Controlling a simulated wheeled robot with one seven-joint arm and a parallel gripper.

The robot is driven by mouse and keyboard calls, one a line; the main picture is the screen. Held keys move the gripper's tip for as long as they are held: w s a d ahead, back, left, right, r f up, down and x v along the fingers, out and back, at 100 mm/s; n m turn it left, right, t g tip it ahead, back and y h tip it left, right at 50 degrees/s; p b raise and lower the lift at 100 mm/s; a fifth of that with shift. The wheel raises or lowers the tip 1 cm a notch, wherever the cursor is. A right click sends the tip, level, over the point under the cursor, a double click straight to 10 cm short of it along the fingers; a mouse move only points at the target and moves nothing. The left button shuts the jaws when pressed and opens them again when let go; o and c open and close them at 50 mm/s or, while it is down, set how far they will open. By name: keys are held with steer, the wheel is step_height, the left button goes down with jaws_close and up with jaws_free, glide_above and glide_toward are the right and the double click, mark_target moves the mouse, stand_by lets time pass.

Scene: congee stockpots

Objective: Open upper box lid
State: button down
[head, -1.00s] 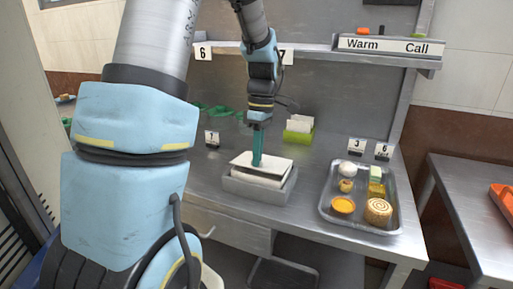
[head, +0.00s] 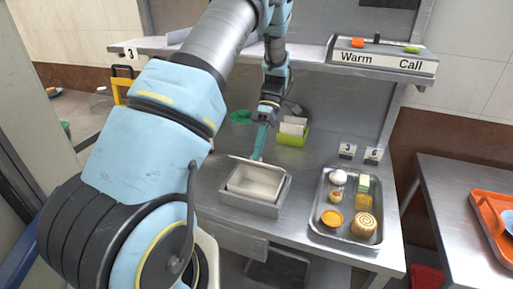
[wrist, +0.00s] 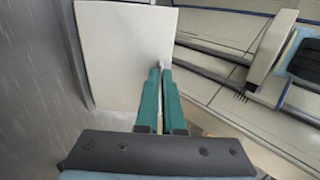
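The upper box (head: 255,182) is a white box sitting in a grey open-topped container (head: 247,207) on the counter. Its pale interior is open to view. The white lid (head: 270,165) is lifted along the rear edge and shows as a thin, tilted strip. In the wrist view the lid is a pale square panel (wrist: 118,50). My gripper (head: 257,158) has teal fingers, close together at the lid's rear side. In the wrist view my gripper's fingertips (wrist: 160,68) meet at a small grey knob on the lid.
A metal tray (head: 345,240) with several food items stands right of the box. A green holder with white cards (head: 292,131) stands behind it. The shelf (head: 310,55) with the Warm/Call panel (head: 385,57) overhangs the back. Some bare counter lies left of the box.

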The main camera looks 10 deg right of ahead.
stand_by(0.4)
steer(key=c, duration=1)
jaws_free()
steer(key=shift+r, duration=0.15)
step_height(320, 180, up, 10)
steer(key=b, duration=0.3)
